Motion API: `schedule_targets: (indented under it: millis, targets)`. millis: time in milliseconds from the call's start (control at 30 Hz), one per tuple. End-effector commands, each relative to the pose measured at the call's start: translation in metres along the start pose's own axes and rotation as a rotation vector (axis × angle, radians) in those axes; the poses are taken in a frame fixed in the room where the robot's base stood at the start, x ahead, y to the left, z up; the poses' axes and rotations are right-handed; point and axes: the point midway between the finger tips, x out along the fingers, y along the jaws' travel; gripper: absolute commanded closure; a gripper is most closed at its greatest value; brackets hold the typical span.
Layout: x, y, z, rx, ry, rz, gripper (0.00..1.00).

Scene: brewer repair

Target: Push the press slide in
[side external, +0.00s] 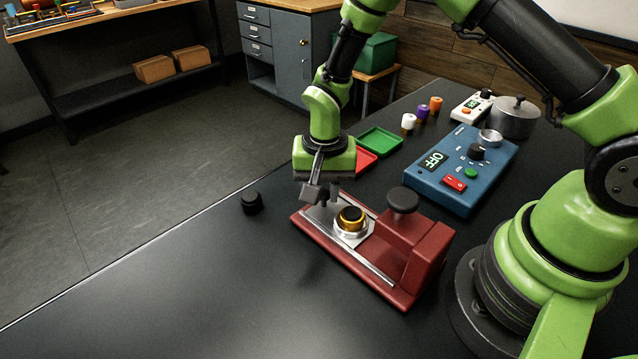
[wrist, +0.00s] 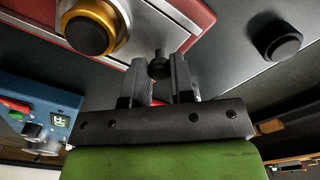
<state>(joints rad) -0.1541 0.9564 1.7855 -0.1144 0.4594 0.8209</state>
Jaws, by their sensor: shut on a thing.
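The press slide (side external: 341,236) is a silver plate on the red press base (side external: 372,283). It carries a gold ring with a black top (side external: 351,217) and sits out in front of the red press body. My gripper (side external: 324,194) is low at the slide's outer end, beyond the gold part. In the wrist view, my gripper (wrist: 160,72) is shut on a small dark knob (wrist: 158,60) at the slide's edge. The slide (wrist: 145,25) and gold part (wrist: 92,27) also show there. The fingers partly hide the knob.
A dark round knob (side external: 403,200) tops the press body. A loose black cap (side external: 252,203) stands left of the press. A blue control box (side external: 461,165) and green tray (side external: 380,141) lie behind. The front left of the table is clear.

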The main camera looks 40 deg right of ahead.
Motion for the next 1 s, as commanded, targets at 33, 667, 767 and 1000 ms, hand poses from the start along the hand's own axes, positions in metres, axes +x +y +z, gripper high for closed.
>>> schedule_targets:
  millis: [33, 667, 767, 1000]
  targets:
    - [0.0, 0.006, 0.007, -0.002, -0.004, 0.005, 1.0]
    - [0.0, 0.025, 0.025, 0.002, -0.002, 0.003, 0.63]
    - [0.0, 0.024, 0.024, 0.001, -0.002, 0.003, 0.52]
    - [-0.001, 0.024, 0.024, 0.001, -0.001, 0.002, 0.52]
